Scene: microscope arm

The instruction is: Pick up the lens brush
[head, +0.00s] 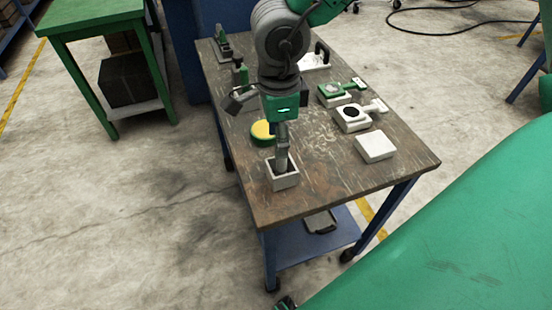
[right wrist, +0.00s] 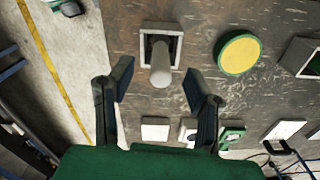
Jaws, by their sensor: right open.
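The lens brush (head: 282,140) appears as a grey rod standing upright in a square, light-walled holder (head: 285,181) near the table's front left corner. In the right wrist view the brush (right wrist: 161,77) points toward the camera from the holder (right wrist: 147,38). My right gripper (head: 275,103) is above the holder, at the brush's upper end. In the right wrist view my right gripper (right wrist: 161,82) has its fingers spread wide, one on each side of the brush and apart from it. My left gripper cannot be made out.
A yellow disc with a green rim (head: 263,133) lies just behind the holder. A white block (head: 376,147), a white box with a dark round top (head: 352,117) and a green-topped box (head: 335,94) line the table's right side. The table's front middle (head: 325,190) is bare.

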